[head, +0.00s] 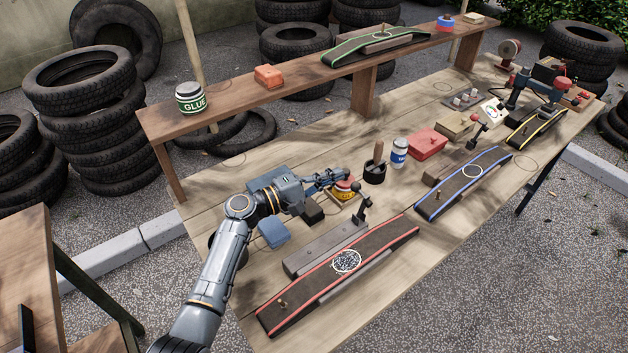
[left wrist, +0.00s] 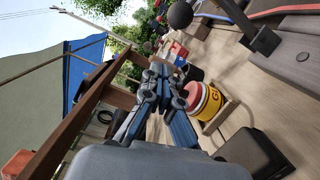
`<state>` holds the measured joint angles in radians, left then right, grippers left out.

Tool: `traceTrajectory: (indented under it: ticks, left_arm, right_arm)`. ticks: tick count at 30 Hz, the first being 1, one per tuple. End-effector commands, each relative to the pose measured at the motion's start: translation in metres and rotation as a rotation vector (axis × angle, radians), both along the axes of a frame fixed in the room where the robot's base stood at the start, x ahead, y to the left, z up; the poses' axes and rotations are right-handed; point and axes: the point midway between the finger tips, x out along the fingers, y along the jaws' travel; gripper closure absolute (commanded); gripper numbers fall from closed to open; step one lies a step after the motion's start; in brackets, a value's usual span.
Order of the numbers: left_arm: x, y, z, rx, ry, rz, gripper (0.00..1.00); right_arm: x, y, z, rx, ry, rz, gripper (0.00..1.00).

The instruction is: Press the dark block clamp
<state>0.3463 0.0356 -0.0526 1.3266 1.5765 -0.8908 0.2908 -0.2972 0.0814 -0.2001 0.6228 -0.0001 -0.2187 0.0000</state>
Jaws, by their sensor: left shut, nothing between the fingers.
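The dark block clamp (head: 362,205) is a black lever with a ball knob at the right end of a long grey block (head: 320,250). In the left wrist view its black knob (left wrist: 180,15) and the grey block (left wrist: 297,62) show at the top right. My left gripper (head: 340,175) is shut and empty. It is above the table, left of the knob and apart from it. In the left wrist view the closed fingers (left wrist: 160,75) point away past the knob. My right gripper is not in view.
A yellow pot with a red lid (left wrist: 206,100) is close beside the fingers. A small black block (head: 313,214) and a blue box (head: 273,233) lie near my gripper. A red-edged curved board (head: 385,245) lies in front of the grey block. A dark cup (head: 375,173) stands behind.

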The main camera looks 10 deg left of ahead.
Motion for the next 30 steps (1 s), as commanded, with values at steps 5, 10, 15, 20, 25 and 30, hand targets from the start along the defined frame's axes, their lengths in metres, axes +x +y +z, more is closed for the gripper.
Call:
traceTrajectory:
  ticks: [5,10,15,20,25,30]
  left_arm:
    - [0.004,-0.020,0.005,0.001,0.003,0.001,1.00]
    - [-0.017,-0.026,0.008,0.000,0.001,0.000,1.00]
    - [-0.025,-0.028,0.007,0.000,0.000,0.000,1.00]
    - [-0.025,-0.028,0.007,0.000,0.000,0.000,1.00]
    - [-0.025,-0.028,0.007,0.001,-0.001,0.000,1.00]
    - [-0.026,-0.029,0.007,0.012,-0.013,0.000,1.00]
  right_arm:
    - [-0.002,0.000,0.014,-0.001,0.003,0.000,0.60]
    - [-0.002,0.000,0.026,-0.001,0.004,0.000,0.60]
    - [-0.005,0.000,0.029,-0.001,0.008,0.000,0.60]
    - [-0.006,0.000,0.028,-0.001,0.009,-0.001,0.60]
    - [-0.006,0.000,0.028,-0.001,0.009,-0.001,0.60]
    - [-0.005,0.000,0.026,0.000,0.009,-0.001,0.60]
